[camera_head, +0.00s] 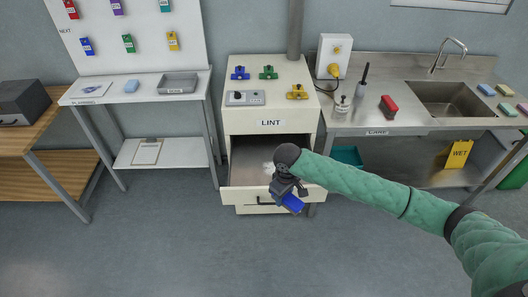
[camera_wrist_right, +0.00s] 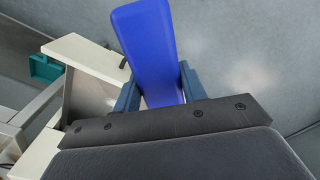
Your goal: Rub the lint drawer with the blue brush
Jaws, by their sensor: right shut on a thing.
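The lint drawer (camera_head: 237,193) is pulled open at the front of the cream cabinet labelled LINT (camera_head: 270,123). A pale whitish patch shows inside it, partly behind my right gripper. My right gripper (camera_head: 287,196) is over the right front part of the drawer. It is shut on a blue object (camera_head: 292,203), which looks like the blue brush. In the right wrist view the blue brush (camera_wrist_right: 146,40) sticks out between the fingers, with the drawer's edge to its left. Its bristles are not visible. My left gripper is not in view.
Blue, green and yellow clips and a grey box with a knob (camera_head: 243,98) lie on the cabinet top. A sink counter (camera_head: 395,122) with a red brush (camera_head: 388,106) stands at right. A white table (camera_head: 135,88) stands at left. The floor in front is clear.

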